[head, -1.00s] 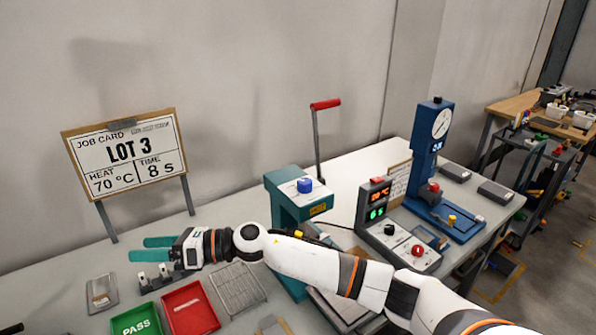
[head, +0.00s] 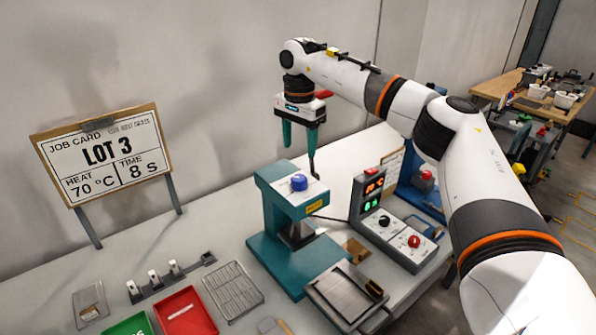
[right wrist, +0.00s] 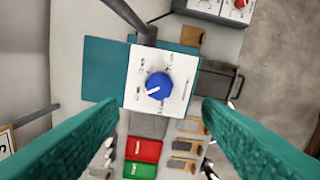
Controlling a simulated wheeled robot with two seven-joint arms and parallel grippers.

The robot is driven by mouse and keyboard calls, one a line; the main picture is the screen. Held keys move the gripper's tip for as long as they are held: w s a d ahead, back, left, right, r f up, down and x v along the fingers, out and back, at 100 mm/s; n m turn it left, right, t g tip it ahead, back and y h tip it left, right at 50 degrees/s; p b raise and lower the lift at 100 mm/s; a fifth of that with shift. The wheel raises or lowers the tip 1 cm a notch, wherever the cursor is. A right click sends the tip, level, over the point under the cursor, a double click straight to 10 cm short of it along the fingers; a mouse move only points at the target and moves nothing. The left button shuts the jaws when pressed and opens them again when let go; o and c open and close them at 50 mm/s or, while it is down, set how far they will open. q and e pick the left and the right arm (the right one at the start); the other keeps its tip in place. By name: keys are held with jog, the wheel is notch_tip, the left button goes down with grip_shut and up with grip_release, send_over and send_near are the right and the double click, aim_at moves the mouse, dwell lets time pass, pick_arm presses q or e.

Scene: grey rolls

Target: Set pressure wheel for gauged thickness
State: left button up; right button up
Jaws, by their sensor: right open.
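The blue pressure wheel (head: 299,183) sits on the white top plate of the teal press (head: 277,216). In the right wrist view the wheel (right wrist: 158,86) shows a white pointer line aimed to the lower left, with small markings around it too small to read. My right gripper (head: 300,160) points down above and behind the wheel, its teal fingers apart and empty. In the right wrist view the wheel lies between the open fingers, apart from them. The thickness gauge (head: 420,190) is mostly hidden behind my right arm. My left gripper is not in view.
The job card (head: 105,158) reads LOT 3, 70 °C, 8 s. A control box (head: 400,232) with lit displays stands right of the press. A red tray (head: 185,312), a green tray (head: 130,326) and a wire rack (head: 233,290) lie at the front left.

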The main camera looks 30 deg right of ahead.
aim_at(299, 178)
notch_tip(299, 178, down, 9)
jog(key=p, duration=0.2)
jog(key=shift+f+p, duration=0.15)
jog(key=shift+p, duration=0.15)
jog(key=shift+c, duration=0.5)
jog(key=c, duration=0.9)
